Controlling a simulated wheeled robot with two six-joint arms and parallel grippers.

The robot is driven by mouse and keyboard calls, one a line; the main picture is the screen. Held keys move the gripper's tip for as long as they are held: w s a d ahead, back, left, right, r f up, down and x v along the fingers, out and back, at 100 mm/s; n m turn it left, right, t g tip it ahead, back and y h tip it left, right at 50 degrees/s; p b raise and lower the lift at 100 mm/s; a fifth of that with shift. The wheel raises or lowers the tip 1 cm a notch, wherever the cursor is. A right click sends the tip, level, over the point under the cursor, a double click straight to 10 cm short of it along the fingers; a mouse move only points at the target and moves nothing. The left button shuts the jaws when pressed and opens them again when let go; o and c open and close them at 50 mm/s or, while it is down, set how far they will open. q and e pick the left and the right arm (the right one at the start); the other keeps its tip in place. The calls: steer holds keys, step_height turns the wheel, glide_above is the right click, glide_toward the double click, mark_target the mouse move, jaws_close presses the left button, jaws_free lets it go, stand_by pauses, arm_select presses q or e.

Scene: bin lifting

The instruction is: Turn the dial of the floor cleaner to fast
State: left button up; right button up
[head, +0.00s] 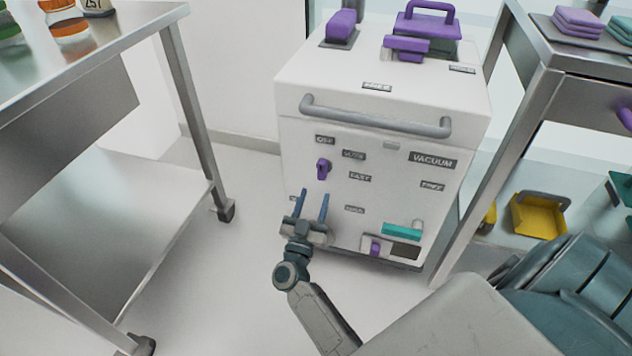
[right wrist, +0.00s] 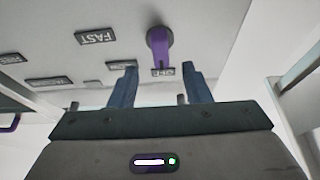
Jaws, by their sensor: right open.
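The floor cleaner (head: 302,147) is a white box with a grey front bar and a VACUUM label. Its dial (head: 323,169) is a small purple knob on the front, at left, beside the labels OFF (head: 325,140) and FAST (head: 360,177). In the right wrist view the dial (right wrist: 159,45) has its narrow end toward the label below it, which seems to be OFF; FAST (right wrist: 95,37) is at left. My right gripper (head: 313,192) is open and empty, just below the dial, with its two blue fingers apart. The dial is not between the fingertips. My left gripper is out of view.
A steel table (head: 105,57) with bottles stands at left, and a steel shelf (head: 522,100) with purple cloths at right. A yellow bin (head: 540,214) sits at lower right. The floor (head: 235,285) between table and cleaner is clear.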

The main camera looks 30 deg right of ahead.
mark_target(321, 175)
steer(key=x, duration=0.6)
steer(key=shift+b, duration=0.35)
steer(key=shift+c, duration=0.4)
jaws_close()
